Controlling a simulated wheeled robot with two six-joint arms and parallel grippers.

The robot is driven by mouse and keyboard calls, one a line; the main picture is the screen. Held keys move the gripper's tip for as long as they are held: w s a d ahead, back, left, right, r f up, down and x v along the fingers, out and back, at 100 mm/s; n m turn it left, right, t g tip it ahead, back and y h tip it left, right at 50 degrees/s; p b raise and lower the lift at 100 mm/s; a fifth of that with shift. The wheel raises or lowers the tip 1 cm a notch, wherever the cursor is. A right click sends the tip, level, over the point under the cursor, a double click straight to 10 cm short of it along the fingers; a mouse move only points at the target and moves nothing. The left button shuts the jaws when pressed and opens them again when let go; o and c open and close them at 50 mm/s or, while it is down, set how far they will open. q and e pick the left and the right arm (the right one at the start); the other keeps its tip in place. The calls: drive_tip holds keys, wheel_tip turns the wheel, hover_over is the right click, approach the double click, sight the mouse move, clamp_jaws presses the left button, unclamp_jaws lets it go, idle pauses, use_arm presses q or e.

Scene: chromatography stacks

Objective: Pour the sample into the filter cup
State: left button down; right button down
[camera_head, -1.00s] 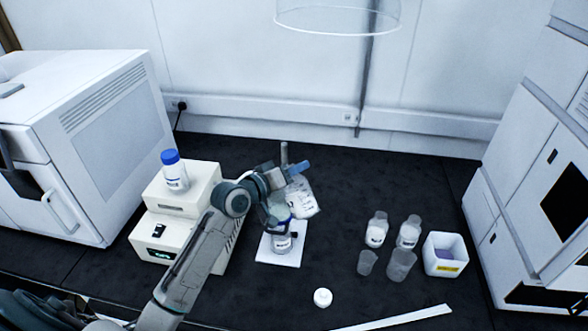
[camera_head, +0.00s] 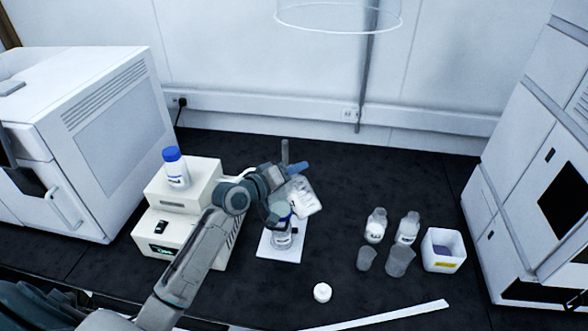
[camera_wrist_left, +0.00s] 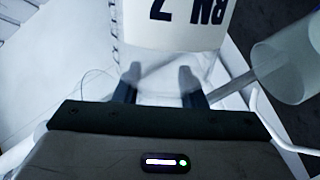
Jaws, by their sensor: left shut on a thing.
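In the head view my left gripper (camera_head: 280,196) is shut on a white sample bottle (camera_head: 303,198) with printed label marks. The bottle is tilted above and slightly right of a clear vessel with a labelled body (camera_head: 282,238), which stands on a white pad. The gripper hides the vessel's top, so I cannot tell the filter cup from it or see any liquid. In the left wrist view the fingers (camera_wrist_left: 160,80) close on the bottle (camera_wrist_left: 188,25), whose dark lettering is upside down. A translucent grey cylinder (camera_wrist_left: 287,62) is at the right there. My right gripper is not in view.
A white instrument (camera_head: 186,225) carrying a blue-capped bottle (camera_head: 176,170) stands left of the pad. Clear bottles (camera_head: 408,228), cups (camera_head: 399,262) and a white bin (camera_head: 443,251) stand to the right. A white cap (camera_head: 322,292) lies in front. Large machines flank the bench.

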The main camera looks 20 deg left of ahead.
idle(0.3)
use_arm(q)
drive_tip(key=shift+f+n, duration=0.4)
drive_tip(key=shift+n, duration=0.1)
drive_tip(key=shift+w+a+f+n+p, duration=0.1)
drive_tip(key=shift+a+f+n+p, duration=0.05)
drive_tip(key=shift+f+n+p, duration=0.3)
idle(0.3)
drive_tip(key=shift+a+f+n+g+h, duration=0.1)
drive_tip(key=shift+f+n+g+h, duration=0.2)
drive_tip(key=shift+f+n+g, duration=0.2)
